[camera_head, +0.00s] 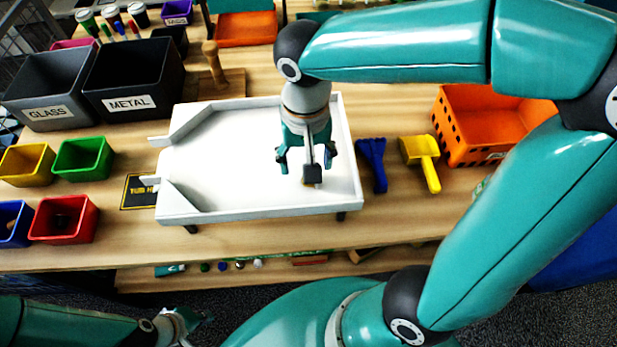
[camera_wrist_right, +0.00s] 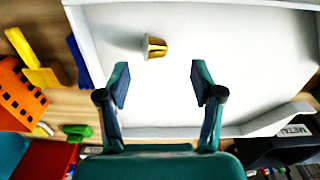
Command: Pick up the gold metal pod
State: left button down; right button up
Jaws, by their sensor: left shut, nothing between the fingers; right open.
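The gold metal pod (camera_wrist_right: 155,46) lies on its side on the white tray (camera_wrist_right: 240,50) in the right wrist view, its pale rim to the left. My right gripper (camera_wrist_right: 162,82) is open and empty, and the pod shows beyond its fingertips, between their lines but nearer the left one. In the head view my right gripper (camera_head: 306,165) hangs over the right part of the tray (camera_head: 225,150) and mostly hides the pod. My left gripper (camera_head: 190,322) is shut and empty at the bottom left, in front of the table and away from the tray.
The black METAL bin (camera_head: 130,75) and GLASS bin (camera_head: 50,88) stand left of the tray. A blue brush (camera_head: 373,160), a yellow scoop (camera_head: 422,155) and an orange basket (camera_head: 470,125) are to its right. Small coloured bins, including a red one (camera_head: 65,220), stand at the left. Most of the tray is clear.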

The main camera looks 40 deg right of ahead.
jog(key=f, duration=0.4)
jog(key=shift+s+d+f+p, duration=0.2)
jog(key=shift+s+d+p, duration=0.05)
jog(key=shift+s+p, duration=0.1)
jog(key=shift+w+f, duration=0.15)
jog(key=shift+f, duration=0.15)
jog(key=shift+c, duration=0.3)
jog(key=c, duration=0.9)
